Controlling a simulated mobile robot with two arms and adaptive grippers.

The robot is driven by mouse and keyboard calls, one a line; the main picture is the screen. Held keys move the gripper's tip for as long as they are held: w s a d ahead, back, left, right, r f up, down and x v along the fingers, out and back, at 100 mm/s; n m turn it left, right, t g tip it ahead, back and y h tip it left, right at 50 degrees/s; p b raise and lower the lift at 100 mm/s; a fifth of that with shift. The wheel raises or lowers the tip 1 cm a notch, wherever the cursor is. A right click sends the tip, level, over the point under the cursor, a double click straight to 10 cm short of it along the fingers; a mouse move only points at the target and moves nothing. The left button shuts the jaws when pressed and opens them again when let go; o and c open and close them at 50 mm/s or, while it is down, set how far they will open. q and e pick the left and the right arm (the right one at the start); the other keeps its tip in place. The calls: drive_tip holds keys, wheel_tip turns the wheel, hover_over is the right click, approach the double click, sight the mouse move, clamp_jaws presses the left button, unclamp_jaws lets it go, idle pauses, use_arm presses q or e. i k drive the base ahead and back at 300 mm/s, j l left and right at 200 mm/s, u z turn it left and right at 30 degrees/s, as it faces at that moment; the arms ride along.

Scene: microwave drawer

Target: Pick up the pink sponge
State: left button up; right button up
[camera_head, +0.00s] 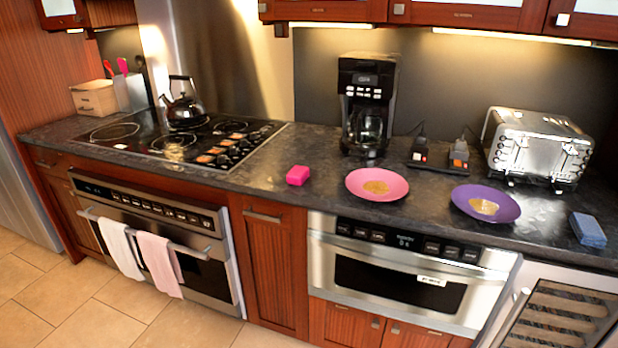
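The pink sponge (298,175) is a small bright pink block. It lies on the dark stone counter (262,190), near its front edge, between the cooktop and the pink plate. Nothing touches it or covers it. Neither of my grippers shows in the head view.
A pink plate (358,184) and a purple plate (467,200) lie to the right, with a blue sponge (587,230) farther right. A coffee maker (368,104) and a toaster (537,146) stand behind. The cooktop (190,138) with a kettle (184,105) is left. Counter around the pink sponge is clear.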

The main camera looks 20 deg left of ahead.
sight(299, 175)
drive_tip(key=i+j+z, duration=0.1)
drive_tip(key=i+j, duration=0.3)
drive_tip(key=j, duration=0.25)
drive_tip(key=i+j+z, duration=0.25)
drive_tip(key=i+j, duration=0.15)
drive_tip(key=j, duration=0.25)
